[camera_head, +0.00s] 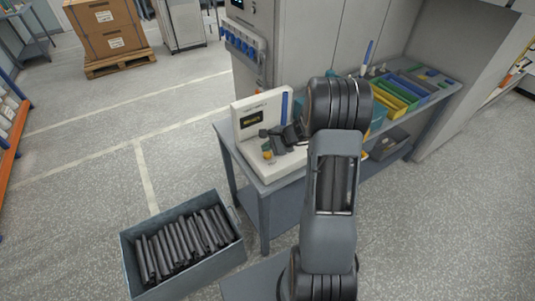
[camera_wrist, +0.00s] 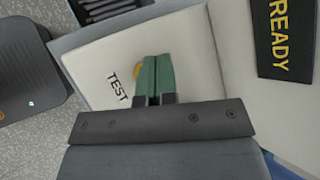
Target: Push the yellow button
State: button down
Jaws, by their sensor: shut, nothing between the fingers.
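The yellow button (camera_wrist: 136,72) shows as a small orange-yellow edge on the pale panel of a test device, beside the printed word TEST. The fingers of my gripper (camera_wrist: 157,62) are green, shut together and empty. They cover most of the button in the wrist view, so I cannot tell whether they touch it. In the head view, the white test device (camera_head: 246,106) stands on a grey bench, and my gripper (camera_head: 266,146) is over its base, close to the yellow button (camera_head: 267,155).
The device's dark display reads READY (camera_wrist: 279,40). A grey crate of dark rods (camera_head: 127,257) stands on the floor at the lower left. Yellow and green bins (camera_head: 392,97) sit on the bench behind my arm. A blue upright part (camera_head: 284,107) is on the device's right edge.

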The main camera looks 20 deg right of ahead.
aim_at(267, 155)
jog(key=shift+f+b, duration=0.25)
jog(key=shift+b, duration=0.1)
jog(key=shift+f, duration=0.15)
jog(key=shift+f+b, duration=0.55)
jog(key=shift+b, duration=0.25)
dwell(0.7)
jog(key=shift+r, duration=0.1)
dwell(0.3)
jog(key=shift+r+p, duration=0.6)
jog(key=shift+r, duration=0.25)
jog(key=shift+r, duration=0.1)
jog(key=shift+r+p, duration=1.7)
jog(key=shift+r, duration=0.75)
jog(key=shift+f, duration=0.1)
